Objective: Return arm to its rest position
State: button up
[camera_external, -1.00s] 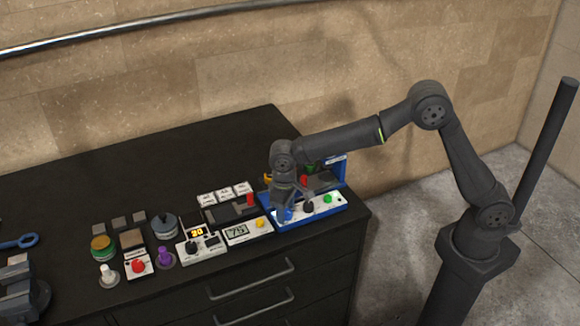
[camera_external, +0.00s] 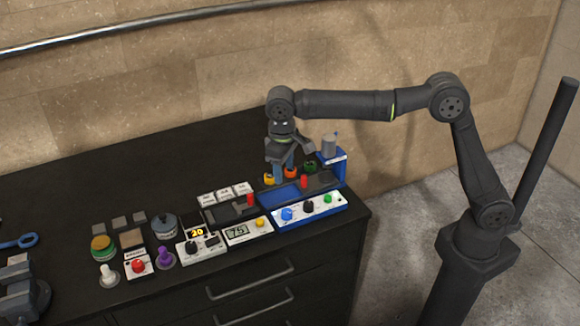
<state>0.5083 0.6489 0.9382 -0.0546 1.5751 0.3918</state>
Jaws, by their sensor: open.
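My gripper (camera_external: 281,172) hangs downward above the back part of the blue press station (camera_external: 335,208) at the right end of the black bench. It looks open, with nothing visible between its fingers. The station's white front panel carries a blue knob (camera_external: 287,214), a black knob (camera_external: 308,207) and a green button (camera_external: 327,198). A red part (camera_external: 304,182) stands on the station's dark deck, and a grey cylinder (camera_external: 329,146) shows on top of its blue post.
Yellow (camera_external: 268,179), orange (camera_external: 291,171) and green (camera_external: 310,166) pieces stand behind the station. Left are a control box (camera_external: 200,247) reading 20, a display box (camera_external: 245,233) reading 75, and several coloured knobs. A vise (camera_external: 20,290) is at the far left. The bench's back middle is clear.

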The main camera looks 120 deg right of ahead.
aim_at(287, 212)
jog(key=f, duration=1.1)
jog(key=s+f, duration=0.1)
jog(key=f, duration=0.4)
jog(key=shift+d+f, duration=0.3)
jog(key=shift+f, duration=0.1)
jog(key=shift+r+n, duration=0.15)
jog(key=shift+n, duration=0.65)
jog(key=n, duration=0.6)
jog(key=shift+w+a, duration=0.1)
jog(key=n, duration=0.4)
jog(key=shift+n+t, duration=0.3)
jog(key=shift+n, duration=0.1)
jog(key=shift+a+n, duration=0.1)
jog(key=shift+n, duration=2)
